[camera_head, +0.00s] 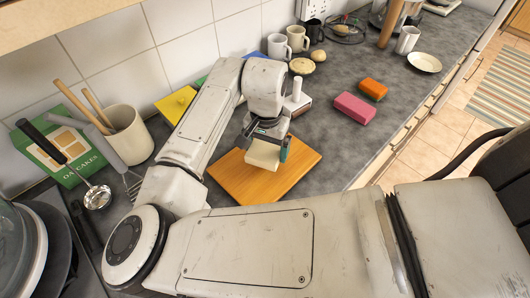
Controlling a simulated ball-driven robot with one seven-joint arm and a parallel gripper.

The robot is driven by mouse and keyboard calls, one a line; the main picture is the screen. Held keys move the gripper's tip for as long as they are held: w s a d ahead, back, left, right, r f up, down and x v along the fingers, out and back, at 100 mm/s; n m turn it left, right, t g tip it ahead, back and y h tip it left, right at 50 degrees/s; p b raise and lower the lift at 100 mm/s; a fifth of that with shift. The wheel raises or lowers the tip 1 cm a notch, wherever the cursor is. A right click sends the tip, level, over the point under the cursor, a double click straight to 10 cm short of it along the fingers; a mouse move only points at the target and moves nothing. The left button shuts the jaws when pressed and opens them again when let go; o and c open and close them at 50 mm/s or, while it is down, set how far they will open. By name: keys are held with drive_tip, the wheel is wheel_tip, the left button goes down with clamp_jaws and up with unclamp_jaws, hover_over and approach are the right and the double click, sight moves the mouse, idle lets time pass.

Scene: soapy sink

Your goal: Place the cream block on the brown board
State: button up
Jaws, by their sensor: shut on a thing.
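The cream block (262,154) is in my gripper (268,143), in the head view near the middle. My gripper is shut on it, and its upper part is partly hidden by the jaws. The brown board (262,189) lies flat on the grey counter directly below and around the block in the picture. The block appears over the board's middle or far part. I cannot tell whether its lower face touches the board. My arm hides the board's left corner region.
A pink block (354,108) and an orange block (373,89) lie right of the board. A utensil pot (126,136) and oatcakes box (50,150) stand left.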

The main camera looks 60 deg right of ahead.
sight(265, 153)
drive_tip(key=shift+w+f, duration=0.15)
drive_tip(key=shift+f, duration=1.6)
drive_tip(key=o, duration=1)
drive_tip(key=shift+r, duration=0.1)
wheel_tip(265, 153, up, 12)
drive_tip(key=shift+f+b, duration=0.1)
drive_tip(key=shift+b, duration=0.35)
